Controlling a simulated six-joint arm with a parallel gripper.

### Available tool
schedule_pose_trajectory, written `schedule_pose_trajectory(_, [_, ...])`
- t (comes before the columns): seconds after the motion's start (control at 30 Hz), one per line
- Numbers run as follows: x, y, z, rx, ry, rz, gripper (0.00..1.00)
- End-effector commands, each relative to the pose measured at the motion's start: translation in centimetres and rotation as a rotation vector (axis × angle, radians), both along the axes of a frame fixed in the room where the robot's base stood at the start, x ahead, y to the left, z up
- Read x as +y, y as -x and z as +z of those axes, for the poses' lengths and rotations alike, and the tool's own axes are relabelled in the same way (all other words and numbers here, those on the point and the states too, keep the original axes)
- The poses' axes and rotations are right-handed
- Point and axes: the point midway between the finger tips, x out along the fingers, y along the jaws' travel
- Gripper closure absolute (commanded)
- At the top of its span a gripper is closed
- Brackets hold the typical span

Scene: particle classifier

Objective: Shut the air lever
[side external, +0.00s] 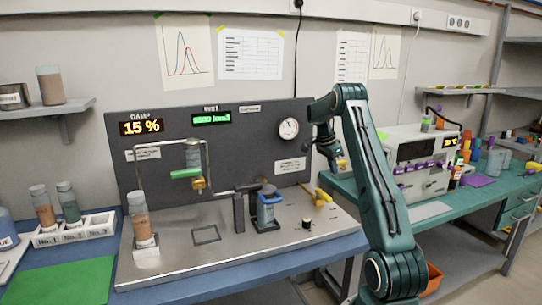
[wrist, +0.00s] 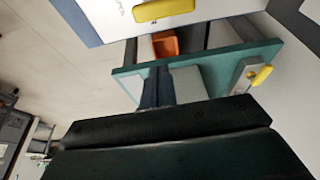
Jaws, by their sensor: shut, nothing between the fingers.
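A yellow lever (side external: 322,196) stands at the right end of the grey metal deck in the side view; I cannot read a label naming it as the air lever. A small yellow piece (side external: 341,165) shows close by my gripper (side external: 333,160), and I cannot tell whether they touch. My gripper hangs above and right of the deck lever, apart from it. In the wrist view, my gripper (wrist: 157,88) has its dark fingers together and empty. That view shows a yellow handle (wrist: 262,77) at right on a metal plate and a yellow bar (wrist: 163,11) at the top.
The deck (side external: 190,260) carries a blue-topped jar (side external: 267,208), a black knob (side external: 306,223) and a glass tube (side external: 140,218). Behind it stands a dark panel (side external: 240,150) with a gauge (side external: 288,129). A white instrument (side external: 415,155) stands at right. The deck's front is mostly clear.

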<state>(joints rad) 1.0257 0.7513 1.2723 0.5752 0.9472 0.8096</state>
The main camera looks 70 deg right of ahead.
Motion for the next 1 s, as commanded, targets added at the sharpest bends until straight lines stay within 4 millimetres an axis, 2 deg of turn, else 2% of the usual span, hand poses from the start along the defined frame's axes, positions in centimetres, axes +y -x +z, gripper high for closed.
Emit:
schedule_pose_trajectory(0.67, [-0.6, 0.6, -1.0, 0.002, 0.001, -0.022, 1.0])
schedule_pose_trajectory(1.0, [-1.4, 1.5, -4.4, 0.003, -0.002, -0.023, 1.0])
